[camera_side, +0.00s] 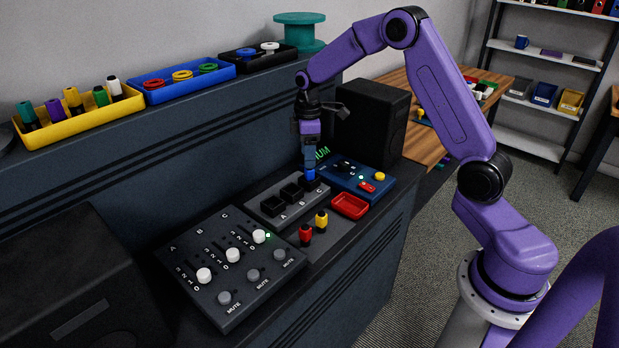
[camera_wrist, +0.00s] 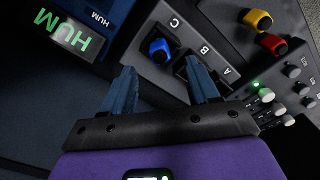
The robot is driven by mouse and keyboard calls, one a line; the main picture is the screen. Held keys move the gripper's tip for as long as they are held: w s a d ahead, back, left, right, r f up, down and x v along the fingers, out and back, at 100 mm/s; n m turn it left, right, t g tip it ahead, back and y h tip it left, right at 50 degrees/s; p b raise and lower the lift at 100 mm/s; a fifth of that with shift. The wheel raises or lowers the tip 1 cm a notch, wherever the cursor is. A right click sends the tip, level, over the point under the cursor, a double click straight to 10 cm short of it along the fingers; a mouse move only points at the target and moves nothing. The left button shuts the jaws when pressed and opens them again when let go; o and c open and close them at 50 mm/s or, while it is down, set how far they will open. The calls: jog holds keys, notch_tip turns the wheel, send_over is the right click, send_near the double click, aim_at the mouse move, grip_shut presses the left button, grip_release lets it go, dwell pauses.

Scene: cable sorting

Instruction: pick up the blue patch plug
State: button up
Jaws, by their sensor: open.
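The blue patch plug (camera_wrist: 160,48) stands in the socket marked C of the patch block (camera_side: 262,213). In the side view the plug (camera_side: 310,175) shows as a small bright blue piece directly below my gripper (camera_side: 308,163). In the wrist view my gripper (camera_wrist: 160,68) is open, with one blue-grey finger on each side of the gap. The plug appears just beyond the fingertips, roughly in line with the gap. I cannot tell whether a finger touches it. Sockets A and B appear empty.
A red plug (camera_side: 305,235) and a yellow plug (camera_side: 321,221) stand in front of the block. A red tray (camera_side: 350,206) and a blue panel (camera_side: 375,190) lie to the right. A fader panel (camera_side: 232,270) is front left; a black speaker box (camera_side: 372,120) stands behind.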

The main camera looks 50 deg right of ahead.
aim_at(309, 175)
notch_tip(309, 175, down, 5)
jog(key=shift+s+d, duration=0.1)
jog(key=shift+s, duration=0.05)
grip_shut()
